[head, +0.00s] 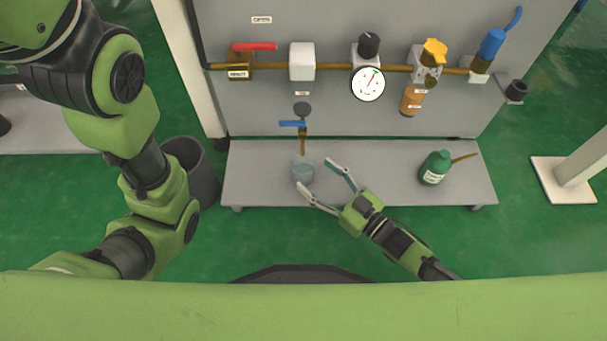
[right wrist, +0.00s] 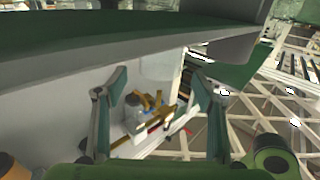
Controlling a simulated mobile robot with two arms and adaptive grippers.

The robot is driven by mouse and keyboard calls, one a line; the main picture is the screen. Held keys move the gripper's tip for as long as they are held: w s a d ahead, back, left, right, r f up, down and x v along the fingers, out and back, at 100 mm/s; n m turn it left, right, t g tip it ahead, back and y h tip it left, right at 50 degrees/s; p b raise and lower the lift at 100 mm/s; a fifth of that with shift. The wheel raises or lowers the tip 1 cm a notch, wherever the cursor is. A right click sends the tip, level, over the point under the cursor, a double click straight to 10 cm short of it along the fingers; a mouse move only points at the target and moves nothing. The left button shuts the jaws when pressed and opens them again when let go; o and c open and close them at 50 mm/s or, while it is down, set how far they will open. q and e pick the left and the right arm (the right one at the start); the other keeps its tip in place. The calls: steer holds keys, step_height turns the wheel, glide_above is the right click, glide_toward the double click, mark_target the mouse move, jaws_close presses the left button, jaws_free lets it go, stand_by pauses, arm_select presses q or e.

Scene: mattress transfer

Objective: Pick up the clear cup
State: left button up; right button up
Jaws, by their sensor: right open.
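The clear cup (head: 302,171) stands on the low grey shelf (head: 395,185) in the head view, below a brown pipe with a blue lever. My right gripper (head: 315,174) is open, coming from the lower right, with its fingertips spread just right of the cup and the lower tip close to the cup's base. I cannot tell if that tip touches it. In the right wrist view the open fingers (right wrist: 160,68) show with nothing clearly held, and I cannot make out the cup for sure. My left arm shows at the left, but its gripper is not in view.
A green bottle (head: 436,168) stands on the shelf at the right. A dark bin (head: 199,172) is left of the shelf. The grey panel behind carries a brass pipe with valves, a red lever (head: 254,46), a blue lever (head: 292,124) and a gauge (head: 368,84).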

mark_target(312, 173)
steer(key=shift+w+a, duration=0.2)
steer(key=shift+a, duration=0.05)
steer(key=b+x, duration=0.4)
steer(key=shift+w+a+f, duration=0.2)
steer(key=shift+w, duration=0.05)
steer(key=shift+w+a+r, duration=0.15)
steer(key=shift+w+a, duration=0.05)
steer(key=shift+w, duration=0.05)
steer(key=c, duration=1.2)
